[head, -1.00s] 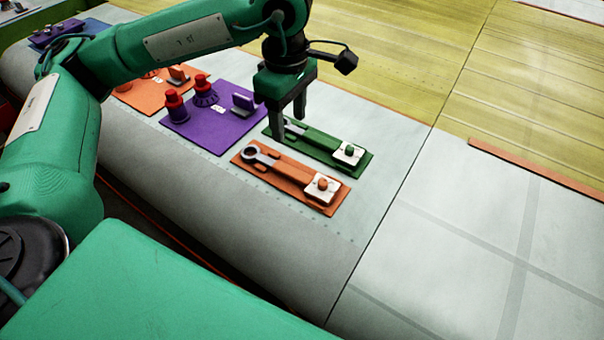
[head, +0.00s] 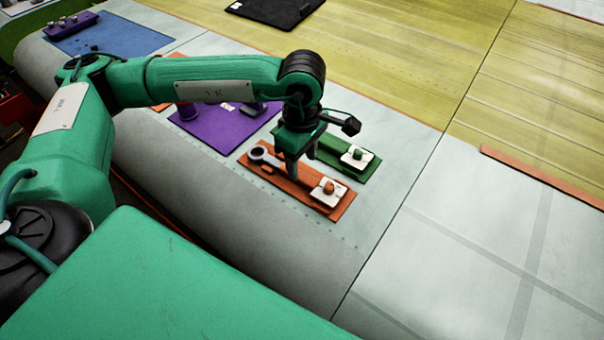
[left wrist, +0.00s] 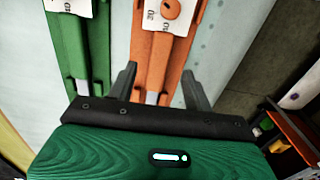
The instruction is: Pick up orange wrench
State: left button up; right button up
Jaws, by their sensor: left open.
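The orange wrench (head: 292,176) lies in an orange tray (head: 331,213) on the grey wing surface; its dark ring end (head: 258,152) is at the upper left. My left gripper (head: 292,178) is over the middle of the orange wrench, pointing down, with its fingers open. In the left wrist view the orange wrench (left wrist: 158,60) runs between the two fingertips (left wrist: 160,78), which stand apart on either side. The exact finger height above the tray is hard to tell. My right gripper is not in view.
A green tray (head: 372,168) with a green wrench lies just beside the orange one. A purple mat (head: 222,131) is further left, partly behind my arm. A blue mat (head: 110,38) and a black mat (head: 275,8) lie further back. The wing surface to the right (head: 460,240) is clear.

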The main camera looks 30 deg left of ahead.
aim_at(303, 176)
pick_arm(q)
notch_tip(303, 176, down, 4)
jog(key=shift+r+p, duration=0.1)
jog(key=shift+p, duration=0.95)
jog(key=shift+f, duration=0.3)
grip_shut()
